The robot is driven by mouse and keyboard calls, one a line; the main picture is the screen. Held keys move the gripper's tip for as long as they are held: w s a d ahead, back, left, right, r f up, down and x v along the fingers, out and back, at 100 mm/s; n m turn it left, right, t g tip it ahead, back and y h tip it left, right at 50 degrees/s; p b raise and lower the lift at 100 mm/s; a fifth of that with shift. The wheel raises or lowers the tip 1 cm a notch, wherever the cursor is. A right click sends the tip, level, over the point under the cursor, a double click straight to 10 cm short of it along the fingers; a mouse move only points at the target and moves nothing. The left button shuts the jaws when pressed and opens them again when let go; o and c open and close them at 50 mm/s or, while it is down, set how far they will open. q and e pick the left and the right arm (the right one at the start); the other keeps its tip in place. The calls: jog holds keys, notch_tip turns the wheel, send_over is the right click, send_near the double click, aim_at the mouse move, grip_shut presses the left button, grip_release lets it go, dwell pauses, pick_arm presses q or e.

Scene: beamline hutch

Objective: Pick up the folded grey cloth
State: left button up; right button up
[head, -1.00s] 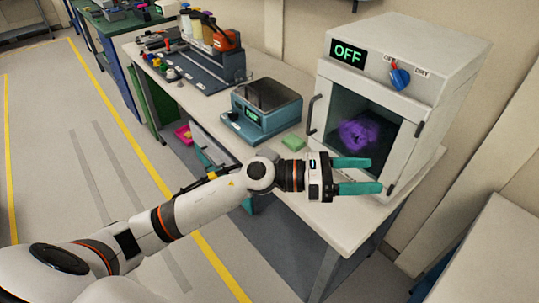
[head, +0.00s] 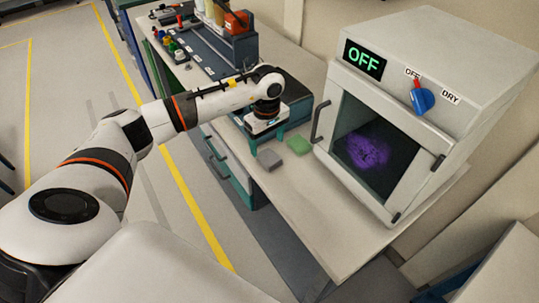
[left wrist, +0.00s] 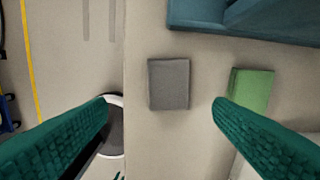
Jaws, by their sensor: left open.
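The folded grey cloth (head: 269,160) lies flat near the front edge of the bench, left of a green folded cloth or pad (head: 299,145). In the left wrist view the grey cloth (left wrist: 168,84) shows whole, a little beyond the gap between the fingertips. My left gripper (head: 267,140) points down above the bench beside the grey cloth, its teal fingers apart with nothing between them. It also shows in the left wrist view (left wrist: 160,106), with the right fingertip close to the green piece (left wrist: 250,90). My right gripper is out of view.
A blue device (left wrist: 245,18) stands just behind the cloths, partly hidden by my arm in the head view. A white cabinet (head: 402,110) with an OFF display and a blue knob (head: 422,99) stands to the right. The bench front (head: 325,222) is clear.

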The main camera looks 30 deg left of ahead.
aim_at(270, 158)
pick_arm(q)
jog(key=shift+w+f, duration=0.15)
jog(key=shift+f, duration=0.45)
jog(key=shift+w+f, duration=0.15)
jog(key=shift+f, duration=0.15)
jog(key=shift+w+d+f+p, duration=0.15)
jog(key=shift+f+p, duration=0.7)
jog(key=shift+f, duration=0.05)
notch_tip(270, 158, down, 2)
jog(key=shift+f+p, duration=0.25)
jog(key=shift+p, duration=0.1)
jog(key=shift+w+f, duration=0.1)
jog(key=shift+f, duration=0.35)
jog(key=c, duration=1)
pick_arm(e)
jog(key=r, duration=0.1)
jog(key=w+r, duration=0.1)
jog(key=shift+w+a+r, duration=0.1)
jog(key=shift+w+r, duration=0.2)
jog(key=shift+r, duration=0.1)
